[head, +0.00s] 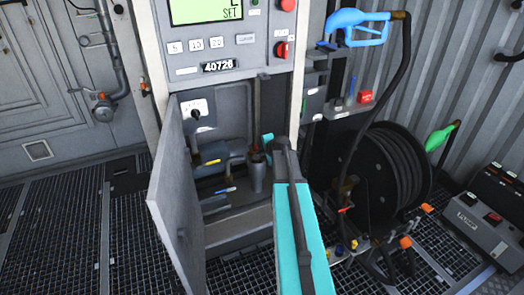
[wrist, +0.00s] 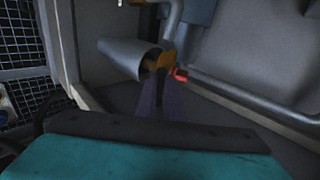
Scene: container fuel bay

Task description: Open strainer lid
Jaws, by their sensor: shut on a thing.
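The strainer looks to be the grey metal cylinder (wrist: 128,59) in the wrist view, with its dark round end toward my fingers. It also shows as a small grey upright cylinder (head: 258,177) inside the open cabinet in the head view. An orange-yellow piece (wrist: 164,58), seemingly the handle of the strainer lid, sits at that end, with a red piece (wrist: 181,74) beside it. My gripper (wrist: 160,76) is shut on the orange-yellow piece. The fingers partly hide it, and I cannot tell whether the lid is seated. In the head view my turquoise arm hides part of the cabinet's right side.
The cabinet door (head: 176,202) stands open on the left. Pipes (wrist: 255,103) run close to the strainer on the right. A hose reel (head: 392,165) and blue nozzle (head: 357,24) are right of the cabinet. The grated floor (head: 60,225) at left is clear.

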